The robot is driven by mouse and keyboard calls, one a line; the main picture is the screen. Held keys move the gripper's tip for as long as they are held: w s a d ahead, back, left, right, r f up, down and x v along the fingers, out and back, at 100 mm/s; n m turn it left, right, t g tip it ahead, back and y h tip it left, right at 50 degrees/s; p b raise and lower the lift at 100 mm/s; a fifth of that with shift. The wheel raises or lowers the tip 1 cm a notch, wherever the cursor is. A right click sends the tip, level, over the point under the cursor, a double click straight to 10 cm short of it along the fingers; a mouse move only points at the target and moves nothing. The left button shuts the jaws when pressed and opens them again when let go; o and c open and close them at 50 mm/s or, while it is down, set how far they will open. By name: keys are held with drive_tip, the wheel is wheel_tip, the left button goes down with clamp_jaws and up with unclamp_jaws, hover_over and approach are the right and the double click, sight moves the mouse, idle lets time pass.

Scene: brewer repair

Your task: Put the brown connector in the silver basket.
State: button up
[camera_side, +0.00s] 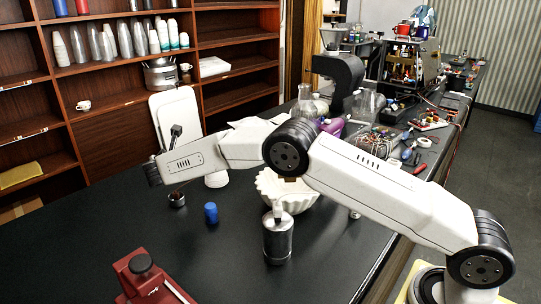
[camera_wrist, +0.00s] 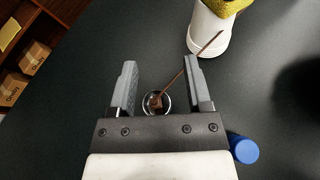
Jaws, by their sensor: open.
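My gripper (camera_wrist: 160,80) is open in the wrist view, with a grey finger on each side. Between the fingers, lower down, is a small round silver-rimmed cup (camera_wrist: 148,104), which looks like the silver basket. A small brown piece (camera_wrist: 157,102), possibly the brown connector, shows inside its rim; I cannot tell its exact shape. A thin brown stick (camera_wrist: 190,70) slants from the cup up to the right, passing close to the right finger. The fingers appear apart from the cup. In the side view the cup (camera_side: 177,200) stands on the black table; my fingertips cannot be made out there.
A blue cap (camera_side: 211,213) stands right of the cup and shows beside my gripper in the wrist view (camera_wrist: 243,150). A white cylinder with a yellow top (camera_wrist: 210,30) is close by.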

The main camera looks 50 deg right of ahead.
drive_tip(key=s+d+r+m+g, duration=0.35)
drive_tip(key=s+d+m, duration=0.35)
drive_tip(key=s+d, duration=0.35)
drive_tip(key=s+d+r+m+g, duration=0.35)
drive_tip(key=s+d+m, duration=0.35)
drive_tip(key=s+d, duration=0.3)
drive_tip(key=s+f+m+y, duration=0.1)
drive_tip(key=s, duration=0.2)
drive_tip(key=s+a+f+m+g+y, duration=0.1)
drive_tip(key=s+f, duration=0.1)
drive_tip(key=s, duration=0.2)
drive_tip(key=s+a+f+m+y, duration=0.1)
drive_tip(key=s+f, duration=0.1)
drive_tip(key=s, duration=0.2)
drive_tip(key=shift+a+f+m, duration=0.1)
drive_tip(key=shift+f+m, duration=0.1)
drive_tip(key=shift+m, duration=0.1)
drive_tip(key=s+a+f+m+t+y, duration=0.2)
drive_tip(key=s+a+f+m+y, duration=0.2)
drive_tip(key=a, duration=1)
drive_tip(key=shift+s+m+y, duration=1.3)
drive_tip(key=shift+s+m, duration=0.7)
drive_tip(key=shift+s, duration=1.35)
